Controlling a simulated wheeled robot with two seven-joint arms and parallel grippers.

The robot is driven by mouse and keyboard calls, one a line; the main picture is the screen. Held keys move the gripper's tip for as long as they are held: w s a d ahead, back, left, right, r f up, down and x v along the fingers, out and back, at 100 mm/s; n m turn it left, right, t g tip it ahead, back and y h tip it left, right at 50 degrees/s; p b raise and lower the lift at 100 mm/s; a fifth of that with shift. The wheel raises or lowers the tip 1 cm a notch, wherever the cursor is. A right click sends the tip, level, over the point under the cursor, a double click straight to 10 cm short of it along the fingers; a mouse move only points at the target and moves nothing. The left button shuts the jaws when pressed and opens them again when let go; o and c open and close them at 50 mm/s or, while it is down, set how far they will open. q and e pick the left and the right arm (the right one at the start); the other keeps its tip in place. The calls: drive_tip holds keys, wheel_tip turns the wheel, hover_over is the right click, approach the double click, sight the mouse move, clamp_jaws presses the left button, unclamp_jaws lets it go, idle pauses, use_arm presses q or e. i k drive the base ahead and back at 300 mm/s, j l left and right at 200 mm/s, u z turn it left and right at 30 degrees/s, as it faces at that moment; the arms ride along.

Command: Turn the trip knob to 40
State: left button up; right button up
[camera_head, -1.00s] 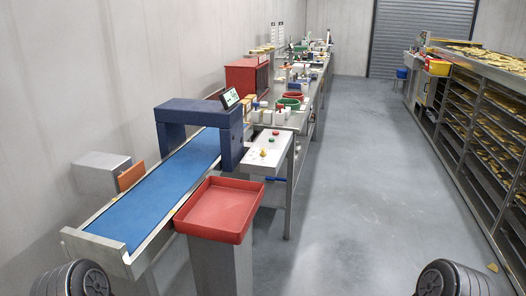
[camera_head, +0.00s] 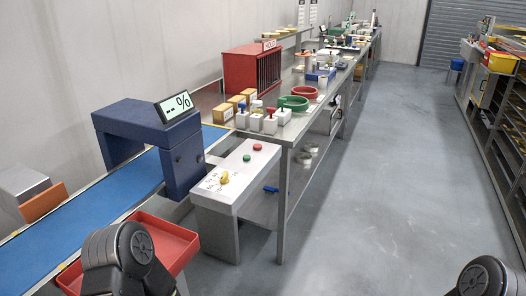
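The yellow trip knob (camera_head: 224,178) sits on the sloped top of a white control box (camera_head: 240,168). Small dark markings lie around the knob, too small to read, so I cannot tell its setting. A red button (camera_head: 257,147) and a green button (camera_head: 246,158) are on the same panel, farther back. A display (camera_head: 173,107) on the blue arch shows "-- %". Only dark rounded parts of my two arms show at the bottom left and bottom right; neither gripper's fingers are in view.
The blue arch (camera_head: 150,135) spans a blue conveyor belt (camera_head: 90,210) left of the box. A red tray (camera_head: 165,238) is in front, partly behind my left arm. The grey floor (camera_head: 370,180) at right is clear.

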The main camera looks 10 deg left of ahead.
sight(224, 179)
drive_tip(key=i+l, duration=0.9)
drive_tip(key=l, duration=0.1)
